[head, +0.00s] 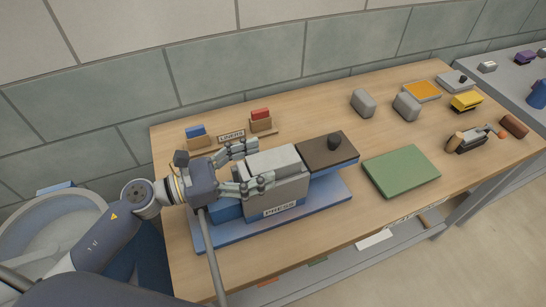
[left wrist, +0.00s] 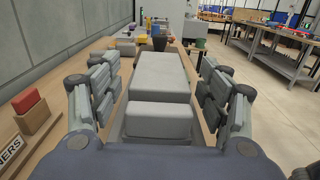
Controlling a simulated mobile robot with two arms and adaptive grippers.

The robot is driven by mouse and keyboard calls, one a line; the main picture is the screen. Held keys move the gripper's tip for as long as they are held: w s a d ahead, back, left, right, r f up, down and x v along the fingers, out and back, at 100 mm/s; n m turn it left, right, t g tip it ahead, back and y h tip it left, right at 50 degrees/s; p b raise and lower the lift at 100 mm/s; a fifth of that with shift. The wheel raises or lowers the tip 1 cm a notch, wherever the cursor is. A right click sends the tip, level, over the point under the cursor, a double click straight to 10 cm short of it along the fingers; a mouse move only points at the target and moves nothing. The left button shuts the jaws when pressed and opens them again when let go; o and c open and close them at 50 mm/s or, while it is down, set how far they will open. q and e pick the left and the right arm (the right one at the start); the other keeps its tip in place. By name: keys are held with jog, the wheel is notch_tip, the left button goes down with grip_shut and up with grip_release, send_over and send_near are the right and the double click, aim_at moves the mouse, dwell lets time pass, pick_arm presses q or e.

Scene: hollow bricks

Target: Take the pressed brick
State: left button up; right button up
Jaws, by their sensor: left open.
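The press (head: 281,211), marked by its label, is a grey box on a blue base at the table's near left. A pale grey block (head: 272,160), apparently the pressed brick, stands at its top; I cannot clearly tell it from the press body. In the left wrist view a long pale grey block (left wrist: 157,72) lies ahead with a shorter grey block (left wrist: 158,119) nearer. My left gripper (head: 259,164) is open, its fingers on either side of the block with gaps visible in the wrist view. My right gripper is not in view.
A dark plate with a knob (head: 328,150) sits right of the block. A green mat (head: 401,171) is clear. Grey bricks (head: 363,103) stand behind it. Liner blocks, one red (head: 261,114) and one blue (head: 196,130), stand near the wall. A tool (head: 470,140) lies at right.

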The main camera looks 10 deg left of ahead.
pick_arm(q)
jog(key=shift+p+x, duration=0.35)
jog(key=shift+x, duration=0.7)
jog(key=shift+w+d, duration=0.1)
jog(key=shift+d, duration=0.05)
jog(key=c, duration=1.6)
jog(key=shift+o, duration=0.2)
jog(key=shift+r, duration=0.15)
